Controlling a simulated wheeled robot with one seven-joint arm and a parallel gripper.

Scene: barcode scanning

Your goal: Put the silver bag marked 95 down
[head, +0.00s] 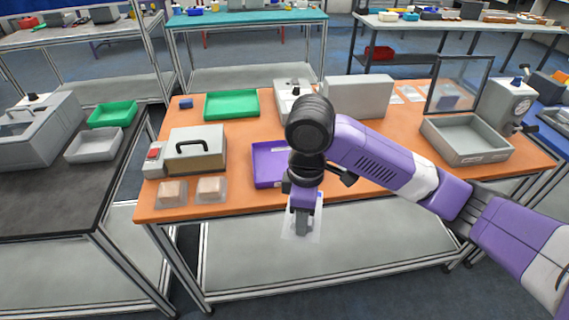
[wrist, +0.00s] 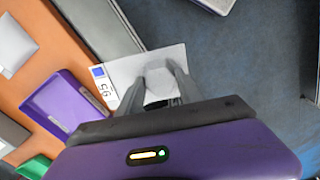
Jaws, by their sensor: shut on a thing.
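The silver bag marked 95 (wrist: 118,70) is between the fingers of my gripper (wrist: 160,78) in the wrist view. Its label with a blue square and the number 95 faces the camera. In the head view the bag (head: 288,228) hangs below my gripper (head: 302,222), partly hidden by the fingers. My gripper is shut on the bag, in front of the orange table's (head: 230,208) front edge.
A purple tray (head: 262,180) lies on the table just behind my gripper, partly hidden by my arm. Left of it are a box with a black handle (head: 196,158) and two clear-wrapped packs (head: 210,190). A green tray (head: 231,104) and a grey bin (head: 465,148) stand farther off.

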